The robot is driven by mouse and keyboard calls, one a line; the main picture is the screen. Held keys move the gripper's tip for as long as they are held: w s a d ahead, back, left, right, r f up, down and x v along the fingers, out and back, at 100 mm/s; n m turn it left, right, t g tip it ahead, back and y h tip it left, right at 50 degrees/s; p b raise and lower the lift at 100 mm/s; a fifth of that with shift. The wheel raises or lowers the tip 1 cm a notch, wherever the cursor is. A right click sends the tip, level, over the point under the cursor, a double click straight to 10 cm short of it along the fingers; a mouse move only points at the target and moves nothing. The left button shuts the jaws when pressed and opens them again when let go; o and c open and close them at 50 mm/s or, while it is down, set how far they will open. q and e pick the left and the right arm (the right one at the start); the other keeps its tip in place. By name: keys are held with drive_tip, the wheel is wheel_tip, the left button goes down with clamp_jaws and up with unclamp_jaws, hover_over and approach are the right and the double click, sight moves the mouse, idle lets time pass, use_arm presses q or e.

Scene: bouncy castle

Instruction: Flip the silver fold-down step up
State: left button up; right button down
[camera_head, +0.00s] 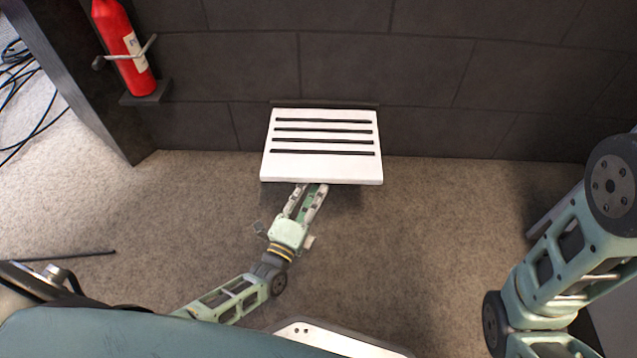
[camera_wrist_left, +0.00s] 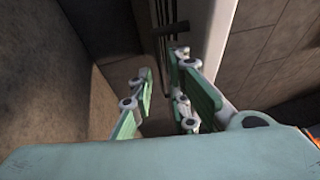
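The silver fold-down step (camera_head: 321,161) looks white with several dark strips across its top. It is folded down, sticking out from the dark wall. My left gripper (camera_head: 312,191) is at the middle of its front edge, with the fingertips partly hidden by that edge. In the left wrist view the step shows as a pale upright band (camera_wrist_left: 214,35), and my left gripper's fingers (camera_wrist_left: 165,95) are apart with nothing between them. I cannot tell whether a finger touches the step. My right arm is at the right of the head view, its gripper out of view.
A red fire extinguisher (camera_head: 124,45) hangs on the wall at upper left, above a small dark ledge (camera_head: 146,93). Black cables (camera_head: 22,75) lie at far left. The carpet (camera_head: 190,200) on both sides of the step is clear.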

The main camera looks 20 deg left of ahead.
use_arm(q)
drive_tip(key=shift+b+x, duration=0.75)
drive_tip(key=shift+x, duration=1.45)
drive_tip(key=shift+c, duration=0.5)
clamp_jaws()
drive_tip(key=shift+f, duration=0.1)
